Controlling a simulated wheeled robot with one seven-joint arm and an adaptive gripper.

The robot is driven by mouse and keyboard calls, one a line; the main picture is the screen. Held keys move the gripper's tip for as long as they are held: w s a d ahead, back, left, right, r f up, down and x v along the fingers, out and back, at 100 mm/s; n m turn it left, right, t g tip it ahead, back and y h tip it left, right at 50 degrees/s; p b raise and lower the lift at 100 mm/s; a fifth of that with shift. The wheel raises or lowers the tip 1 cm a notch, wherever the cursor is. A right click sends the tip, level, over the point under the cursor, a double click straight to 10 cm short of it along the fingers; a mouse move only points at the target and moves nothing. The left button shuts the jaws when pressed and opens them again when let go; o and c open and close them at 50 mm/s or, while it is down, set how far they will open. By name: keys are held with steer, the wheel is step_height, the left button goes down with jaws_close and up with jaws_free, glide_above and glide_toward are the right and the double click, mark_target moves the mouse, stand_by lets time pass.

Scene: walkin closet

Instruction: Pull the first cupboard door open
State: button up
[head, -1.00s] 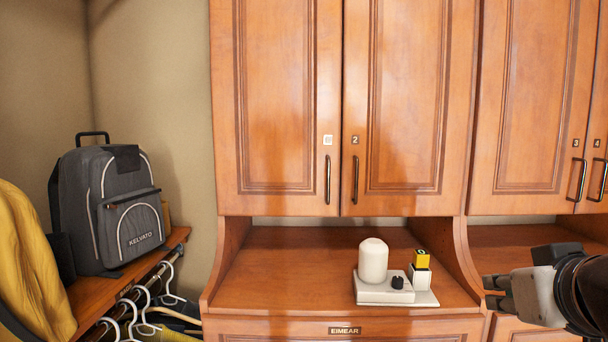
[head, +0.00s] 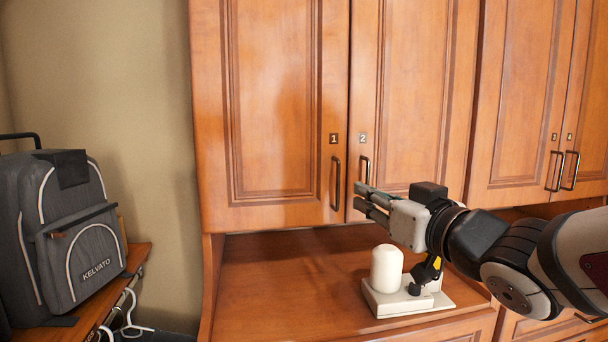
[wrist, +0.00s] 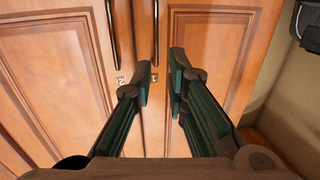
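The first cupboard door (head: 275,60) is a shut wooden panel marked 1, with a dark upright bar handle (head: 336,183) near its lower right edge. My gripper (head: 362,198) is in front of the cupboard, just right of that handle in the head view, its fingers pointing left. The fingers partly cover the handle of door 2. In the wrist view the picture is turned over, so door 1 (wrist: 215,45) is on the right. There my gripper (wrist: 161,80) is open and empty. The handle of door 1 (wrist: 156,30) shows beyond the fingertips, apparently untouched.
Door 2 (head: 415,80) is shut beside door 1. Below my gripper, a white rounded object (head: 386,267) stands on a pale base (head: 410,302) on the wooden counter (head: 270,285). A grey backpack (head: 70,235) sits on a shelf at left. The counter's left part is clear.

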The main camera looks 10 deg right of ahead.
mark_target(339, 183)
steer(key=p+x, duration=0.1)
steer(key=x, duration=0.3)
steer(key=p+x, duration=0.1)
steer(key=x, duration=0.3)
steer(key=p+x, duration=0.1)
steer(key=x, duration=0.3)
steer(key=shift+w+d+f, duration=0.1)
steer(key=shift+w+d, duration=0.1)
steer(key=shift+d, duration=0.05)
jaws_close()
steer(key=shift+s, duration=0.15)
